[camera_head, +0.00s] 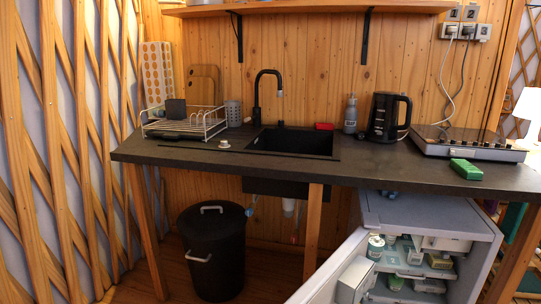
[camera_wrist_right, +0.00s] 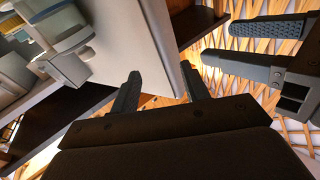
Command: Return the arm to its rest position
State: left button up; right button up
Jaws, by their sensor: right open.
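My right gripper (camera_wrist_right: 160,69) shows in the right wrist view with its two dark fingers apart. The pale panel of the open fridge door (camera_wrist_right: 140,45) runs up behind the gap between them; I cannot tell how close it is. My left gripper (camera_wrist_right: 218,43) comes in from the right of that view, its two fingers apart with nothing seen between them. Neither gripper shows in the head view.
The small fridge (camera_head: 480,250) stands under the right of the dark counter (camera_head: 380,172), its door (camera_head: 330,275) open towards me. A black bin (camera_head: 213,255) is at lower left. A green box (camera_head: 466,169) lies near the counter's front edge.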

pick_arm(q)
jog(key=s+a+r+g+y+p, duration=0.2)
jog(key=s+a+r+g+p, duration=0.2)
jog(key=s+g+p, duration=0.4)
jog(key=s+a+r+g+y+p, duration=0.2)
jog(key=s+a+r+g+p, duration=0.2)
jog(key=s+g+p, duration=0.4)
jog(key=s+r+p, duration=0.1)
jog(key=s+p, duration=0.1)
jog(key=p, duration=0.1)
jog(key=shift+s+a+r, duration=0.15)
jog(key=shift+a, duration=0.2)
pick_arm(e)
jog(key=s+d+r+g+h, duration=0.2)
jog(key=s+d+r+g, duration=0.2)
jog(key=s+g, duration=0.4)
jog(key=s+d+r+g+h, duration=0.2)
jog(key=s+d+r+g, duration=0.2)
jog(key=s+g, duration=0.4)
jog(key=shift+s+d+r, duration=0.4)
jog(key=shift+s+r, duration=0.25)
jog(key=shift+s, duration=0.55)
